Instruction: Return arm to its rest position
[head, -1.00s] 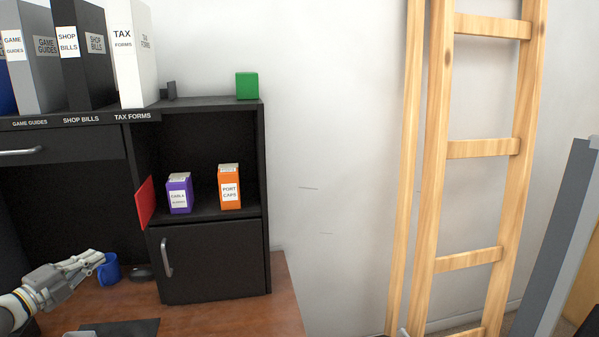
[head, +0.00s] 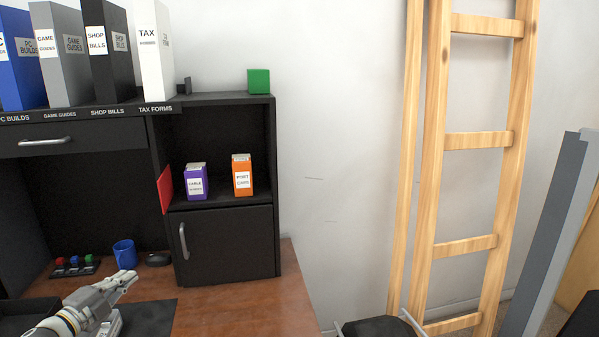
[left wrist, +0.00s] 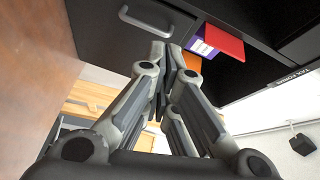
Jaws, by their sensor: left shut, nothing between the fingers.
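My left gripper (head: 128,279) is at the lower left of the head view, over the desk and in front of the blue mug. It is shut and empty. In the left wrist view its fingers (left wrist: 168,50) are together, with the cabinet door and the shelf beyond them. My right gripper is not in either view.
The brown desk (head: 220,315) carries a blue mug (head: 124,254), a dark mouse (head: 158,259) and a black mat (head: 150,316). A black cabinet (head: 235,240) stands behind, with purple (head: 195,182) and orange (head: 242,176) boxes on its shelf. A wooden ladder (head: 475,140) leans at right.

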